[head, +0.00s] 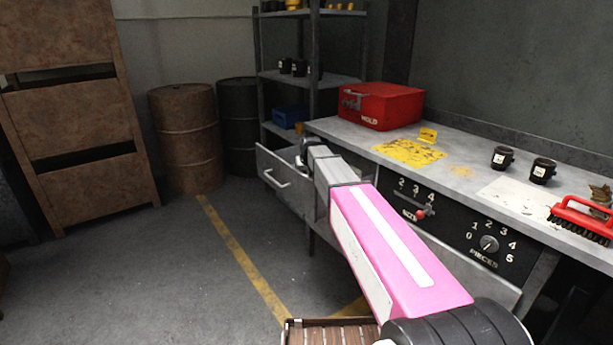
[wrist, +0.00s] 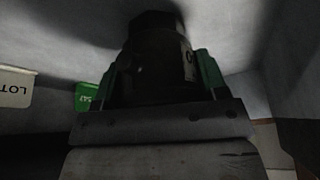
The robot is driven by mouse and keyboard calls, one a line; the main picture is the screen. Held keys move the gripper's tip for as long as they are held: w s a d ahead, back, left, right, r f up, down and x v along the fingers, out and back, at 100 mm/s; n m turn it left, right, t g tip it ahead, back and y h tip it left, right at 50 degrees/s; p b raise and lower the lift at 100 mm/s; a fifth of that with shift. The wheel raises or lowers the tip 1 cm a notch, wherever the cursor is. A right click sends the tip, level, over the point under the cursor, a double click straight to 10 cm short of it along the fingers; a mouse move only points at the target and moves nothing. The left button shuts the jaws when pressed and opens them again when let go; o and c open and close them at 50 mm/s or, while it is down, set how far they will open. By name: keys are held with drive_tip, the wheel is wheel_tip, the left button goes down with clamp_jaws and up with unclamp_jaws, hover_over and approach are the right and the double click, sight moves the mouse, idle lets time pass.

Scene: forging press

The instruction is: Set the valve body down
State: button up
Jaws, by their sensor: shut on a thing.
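A dark, roughly cylindrical valve body (wrist: 155,48) with a small pale mark sits between the green fingertips of my gripper (wrist: 160,78) in the wrist view. The gripper is shut on it. Grey surfaces lie close around it, and it is too dark to tell whether it touches them. In the head view my gripper (head: 307,153) is at the open drawer (head: 283,180) at the left end of the workbench. The held piece is barely visible there.
A white tag (wrist: 15,88) and a green tag (wrist: 87,96) show beside my gripper. A shelf (head: 312,79) and barrels (head: 185,137) stand behind. Open floor lies left.

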drive_tip(key=shift+f, duration=0.1)
drive_tip(key=o, duration=1.2)
drive_tip(key=v, duration=1.2)
